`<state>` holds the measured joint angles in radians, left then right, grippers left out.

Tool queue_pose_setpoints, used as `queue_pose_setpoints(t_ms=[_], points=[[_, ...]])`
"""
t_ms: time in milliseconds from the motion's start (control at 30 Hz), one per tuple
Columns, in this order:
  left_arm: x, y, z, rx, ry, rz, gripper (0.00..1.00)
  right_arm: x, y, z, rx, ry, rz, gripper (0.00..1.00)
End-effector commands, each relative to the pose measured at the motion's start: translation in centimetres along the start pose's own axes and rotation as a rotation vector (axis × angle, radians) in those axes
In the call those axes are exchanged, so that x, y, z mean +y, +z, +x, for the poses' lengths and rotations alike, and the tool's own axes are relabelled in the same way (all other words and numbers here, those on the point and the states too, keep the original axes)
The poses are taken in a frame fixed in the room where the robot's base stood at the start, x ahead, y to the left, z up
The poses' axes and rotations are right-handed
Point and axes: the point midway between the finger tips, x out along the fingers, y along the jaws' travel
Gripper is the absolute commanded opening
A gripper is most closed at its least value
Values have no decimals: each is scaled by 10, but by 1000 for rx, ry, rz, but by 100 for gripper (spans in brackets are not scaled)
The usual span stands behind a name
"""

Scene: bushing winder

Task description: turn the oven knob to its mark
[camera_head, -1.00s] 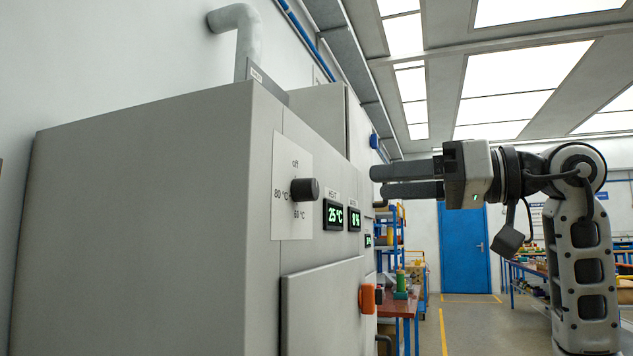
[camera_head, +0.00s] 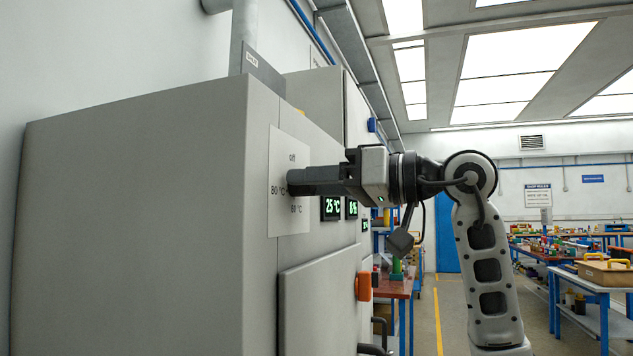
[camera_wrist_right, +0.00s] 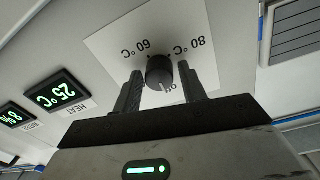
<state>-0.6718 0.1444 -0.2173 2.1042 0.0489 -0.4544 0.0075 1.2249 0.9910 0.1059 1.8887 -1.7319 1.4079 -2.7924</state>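The oven knob (camera_wrist_right: 159,71) is a dark round knob on a white dial plate (camera_wrist_right: 108,43) marked Off, 60 °C and 80 °C. In the wrist view its pale pointer line faces the Off mark. My right gripper (camera_wrist_right: 161,75) is open, with one finger on each side of the knob and a visible gap on both sides. In the head view the right gripper (camera_head: 292,181) reaches in from the right to the dial plate (camera_head: 288,222), and its fingers hide the knob. My left gripper is not in view.
The grey oven cabinet (camera_head: 130,230) fills the left. Green displays (camera_head: 332,207) sit just right of the dial, above a door (camera_head: 320,305) with an orange part (camera_head: 364,286). A red-topped bench (camera_head: 394,287) stands behind.

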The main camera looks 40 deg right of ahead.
Motion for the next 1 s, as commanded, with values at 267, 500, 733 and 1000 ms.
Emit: queue_pose_setpoints(t_ms=[267, 500, 733, 1000], points=[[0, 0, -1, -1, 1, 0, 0, 0, 0, 0, 0, 0, 2, 7], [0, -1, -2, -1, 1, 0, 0, 0, 0, -1, -3, 2, 49, 7], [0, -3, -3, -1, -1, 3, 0, 1, -1, -1, -7, 5, 192, 7], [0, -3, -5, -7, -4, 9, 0, 1, -1, -1, -13, 6, 441, 7]])
